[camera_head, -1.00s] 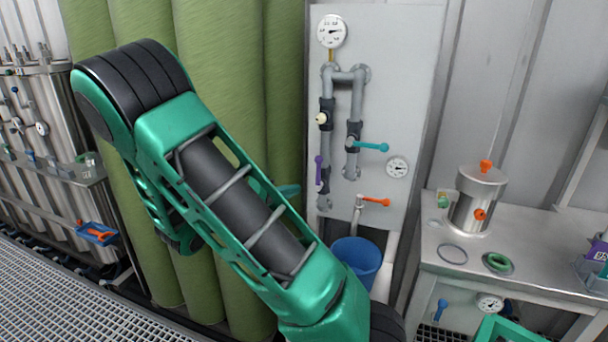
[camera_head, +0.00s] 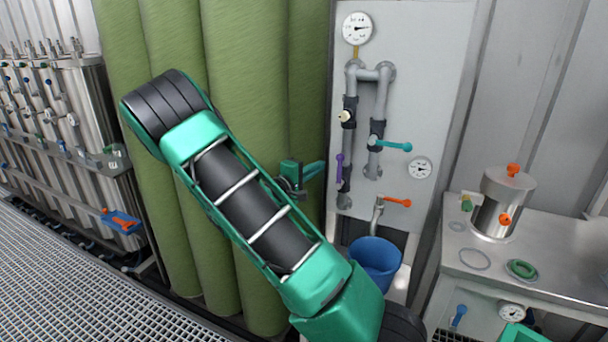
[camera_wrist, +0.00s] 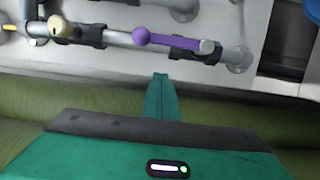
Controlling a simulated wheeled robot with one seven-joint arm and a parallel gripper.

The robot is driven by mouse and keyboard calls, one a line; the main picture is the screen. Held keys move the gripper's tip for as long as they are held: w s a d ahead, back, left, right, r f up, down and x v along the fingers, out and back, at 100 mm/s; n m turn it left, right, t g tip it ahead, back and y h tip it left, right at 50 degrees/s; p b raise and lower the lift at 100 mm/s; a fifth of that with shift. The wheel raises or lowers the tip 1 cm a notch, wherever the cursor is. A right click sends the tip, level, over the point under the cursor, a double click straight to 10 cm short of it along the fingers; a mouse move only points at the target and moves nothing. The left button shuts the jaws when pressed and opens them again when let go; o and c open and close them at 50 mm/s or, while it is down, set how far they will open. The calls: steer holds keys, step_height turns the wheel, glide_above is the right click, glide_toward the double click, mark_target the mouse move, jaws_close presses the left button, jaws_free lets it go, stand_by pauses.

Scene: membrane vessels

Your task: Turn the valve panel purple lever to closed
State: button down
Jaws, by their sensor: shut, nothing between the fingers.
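The purple lever (camera_head: 340,169) is on the lower left pipe of the valve panel (camera_head: 425,90). It lies along the pipe, nearly upright in the head view, with its round knob at the top. In the wrist view the purple lever (camera_wrist: 175,41) runs across the top, knob to the left, along the grey pipe. My gripper (camera_head: 320,167) is just left of the lever in the head view, fingers together and empty. In the wrist view my gripper (camera_wrist: 160,78) points at the lever from below, with a gap between them in the picture.
A cream-knobbed valve (camera_head: 345,116) sits above the purple lever. A teal lever (camera_head: 395,146) and an orange lever (camera_head: 397,202) are to its right. A blue bucket (camera_head: 376,262) stands below. Green cylinders (camera_head: 245,80) rise close behind my arm. A steel bench (camera_head: 555,260) is at right.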

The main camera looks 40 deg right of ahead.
mark_target(339, 172)
steer(key=shift+s+d, duration=0.25)
steer(key=shift+s, duration=0.6)
steer(key=shift+s+d, duration=0.25)
steer(key=shift+s, duration=0.6)
